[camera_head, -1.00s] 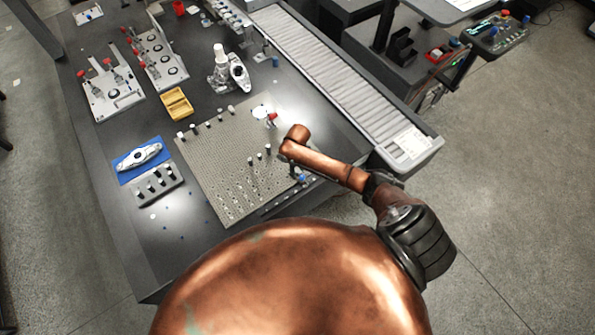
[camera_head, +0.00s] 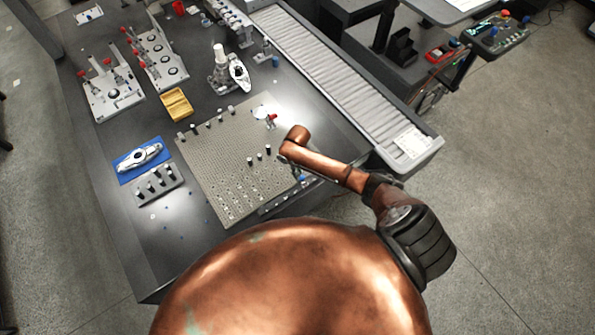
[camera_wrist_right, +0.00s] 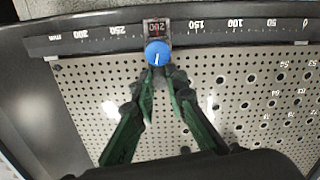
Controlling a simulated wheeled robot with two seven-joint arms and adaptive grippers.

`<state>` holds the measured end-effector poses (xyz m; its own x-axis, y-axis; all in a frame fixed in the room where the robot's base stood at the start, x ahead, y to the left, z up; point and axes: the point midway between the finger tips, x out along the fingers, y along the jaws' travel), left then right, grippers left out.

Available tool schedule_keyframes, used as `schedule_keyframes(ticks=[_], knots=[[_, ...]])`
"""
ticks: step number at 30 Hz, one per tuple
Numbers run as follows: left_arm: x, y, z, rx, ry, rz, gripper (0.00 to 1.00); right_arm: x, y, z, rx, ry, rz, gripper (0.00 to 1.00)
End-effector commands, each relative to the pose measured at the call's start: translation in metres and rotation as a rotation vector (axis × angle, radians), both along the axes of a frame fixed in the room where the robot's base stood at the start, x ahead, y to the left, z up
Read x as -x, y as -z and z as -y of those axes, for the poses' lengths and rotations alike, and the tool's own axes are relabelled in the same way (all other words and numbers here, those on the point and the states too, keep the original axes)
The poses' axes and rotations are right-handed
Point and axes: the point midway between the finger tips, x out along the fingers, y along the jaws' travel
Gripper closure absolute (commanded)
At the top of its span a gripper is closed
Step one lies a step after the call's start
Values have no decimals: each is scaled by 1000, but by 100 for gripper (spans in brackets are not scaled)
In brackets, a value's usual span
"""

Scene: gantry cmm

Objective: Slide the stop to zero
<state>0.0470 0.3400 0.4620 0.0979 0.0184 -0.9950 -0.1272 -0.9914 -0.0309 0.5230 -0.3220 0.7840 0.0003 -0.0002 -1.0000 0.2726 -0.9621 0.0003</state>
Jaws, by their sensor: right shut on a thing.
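The stop is a small slider with a blue round knob (camera_wrist_right: 157,52) and a dark readout window (camera_wrist_right: 158,28) that appears to read 200. It sits on a dark graduated rail (camera_wrist_right: 95,37), between the 250 and 150 marks, with lower numbers to the right in the wrist view. My right gripper (camera_wrist_right: 159,76) has its fingertips together at the knob, shut on the stop. In the head view the blue knob (camera_head: 302,178) shows at the plate's right edge, beside my right arm, which hides part of the rail. My left gripper is not in view.
A perforated plate (camera_head: 215,160) with several short pins lies beside the rail. A roller conveyor (camera_head: 330,75) runs behind. A yellow tray (camera_head: 176,104), a blue mat (camera_head: 125,170) with a metal part and a grey pin block (camera_head: 168,190) stand left of the plate.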

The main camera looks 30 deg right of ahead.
Motion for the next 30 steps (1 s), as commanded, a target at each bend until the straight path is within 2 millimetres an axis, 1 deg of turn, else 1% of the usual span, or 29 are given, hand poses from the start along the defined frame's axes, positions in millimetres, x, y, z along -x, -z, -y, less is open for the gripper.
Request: schedule_keyframes(ticks=[10,14,17,20,24,30], knots=[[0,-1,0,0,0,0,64,0,0,-1,0,0,-1,100],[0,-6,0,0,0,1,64,1,-1,-10,-2,-1,-2,100],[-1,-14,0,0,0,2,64,3,-2,-27,-5,-4,-2,100],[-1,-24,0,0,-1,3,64,5,-4,-51,-6,-3,-3,100],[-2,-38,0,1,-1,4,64,8,-4,-90,-5,-4,-4,100],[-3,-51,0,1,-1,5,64,12,-2,-144,-5,-4,-4,100]])
